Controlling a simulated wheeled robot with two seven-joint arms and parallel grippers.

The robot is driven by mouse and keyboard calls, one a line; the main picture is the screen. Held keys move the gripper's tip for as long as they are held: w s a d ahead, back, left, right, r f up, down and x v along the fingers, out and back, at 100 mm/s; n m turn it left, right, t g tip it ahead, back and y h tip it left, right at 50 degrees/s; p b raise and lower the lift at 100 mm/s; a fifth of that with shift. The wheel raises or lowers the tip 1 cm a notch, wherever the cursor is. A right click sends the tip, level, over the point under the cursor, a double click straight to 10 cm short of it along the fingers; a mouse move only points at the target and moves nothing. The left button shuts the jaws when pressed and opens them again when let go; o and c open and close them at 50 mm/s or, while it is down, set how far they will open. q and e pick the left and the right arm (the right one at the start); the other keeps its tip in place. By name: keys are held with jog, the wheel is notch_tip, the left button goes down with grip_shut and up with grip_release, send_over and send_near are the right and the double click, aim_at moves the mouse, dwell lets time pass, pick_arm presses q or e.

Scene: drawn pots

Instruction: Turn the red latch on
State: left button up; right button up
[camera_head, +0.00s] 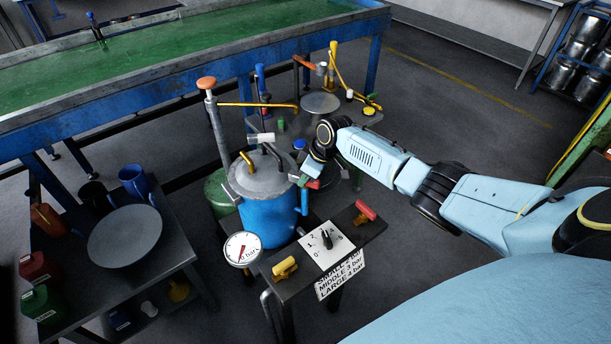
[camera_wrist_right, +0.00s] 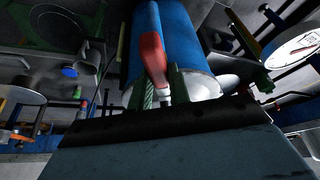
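The large blue pot (camera_head: 266,217) with a grey lid (camera_head: 262,180) stands upright at the middle of the head view. A small red latch handle (camera_head: 314,184) shows at its right side, partly covered by my right gripper (camera_head: 306,178). In the right wrist view the red handle (camera_wrist_right: 152,55) with its pale stem lies between the green fingertips of my right gripper (camera_wrist_right: 162,90), in front of the blue pot (camera_wrist_right: 182,45). The fingers are close on both sides of the stem; whether they grip it I cannot tell. My left gripper is not in view.
A panel with a dial (camera_head: 326,240), a yellow handle (camera_head: 285,268) and another red handle (camera_head: 366,210) stands in front of the pot. A round pressure gauge (camera_head: 243,248) is at its left. A side table (camera_head: 170,262) stands left. Open floor lies at the right.

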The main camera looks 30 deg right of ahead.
jog(key=o, duration=0.4)
jog(key=p+v, duration=0.1)
jog(key=v, duration=1.2)
jog(key=shift+r+p, duration=0.2)
jog(key=shift+p, duration=0.2)
